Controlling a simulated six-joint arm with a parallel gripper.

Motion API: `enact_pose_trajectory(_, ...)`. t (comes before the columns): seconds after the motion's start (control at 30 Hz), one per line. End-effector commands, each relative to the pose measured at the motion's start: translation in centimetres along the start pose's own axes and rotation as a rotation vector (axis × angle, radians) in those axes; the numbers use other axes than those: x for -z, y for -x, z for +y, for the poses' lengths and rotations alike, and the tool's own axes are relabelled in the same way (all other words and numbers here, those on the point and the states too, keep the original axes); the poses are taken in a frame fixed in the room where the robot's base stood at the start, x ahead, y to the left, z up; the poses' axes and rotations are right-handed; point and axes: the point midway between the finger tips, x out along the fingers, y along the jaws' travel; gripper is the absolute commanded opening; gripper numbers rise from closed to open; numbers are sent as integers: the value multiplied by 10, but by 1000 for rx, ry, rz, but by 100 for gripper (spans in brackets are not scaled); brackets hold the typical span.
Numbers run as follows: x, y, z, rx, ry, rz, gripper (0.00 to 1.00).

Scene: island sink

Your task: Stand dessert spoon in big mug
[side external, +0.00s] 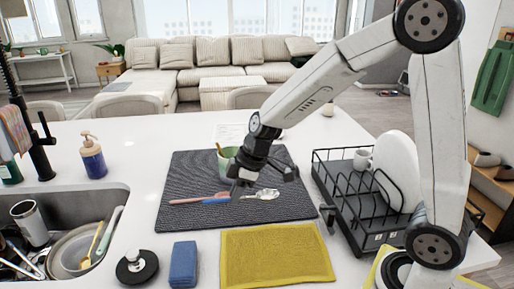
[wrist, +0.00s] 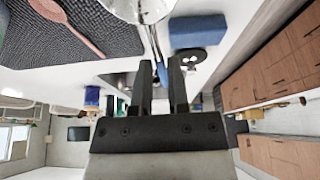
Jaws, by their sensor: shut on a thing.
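The dessert spoon has a silver bowl (side external: 268,194) and a blue handle (side external: 216,200). My gripper (side external: 237,186) is shut on its handle, and the spoon lies roughly level over the dark mat. In the wrist view, the spoon bowl (wrist: 147,8) is at the top and its blue handle (wrist: 162,72) runs down between the fingers (wrist: 161,80). A pale green mug (side external: 226,163), likely the big mug, stands upright on the mat behind my gripper, which partly hides it. A brown stick-like utensil (side external: 219,148) stands in the mug.
A pink utensil (side external: 185,201) lies on the dark mat (side external: 180,175). A black dish rack (side external: 345,205) with a white cup (side external: 362,160) and plates stands right. A yellow cloth (side external: 275,255), blue sponge (side external: 183,265) and the sink (side external: 115,200) are in front and left.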

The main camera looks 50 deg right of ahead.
Motion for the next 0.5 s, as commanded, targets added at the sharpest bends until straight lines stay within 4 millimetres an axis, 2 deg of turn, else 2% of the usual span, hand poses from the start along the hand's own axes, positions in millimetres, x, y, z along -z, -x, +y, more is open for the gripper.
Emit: enact_pose_trajectory(0.5,14,-3,19,-8,-20,131,0)
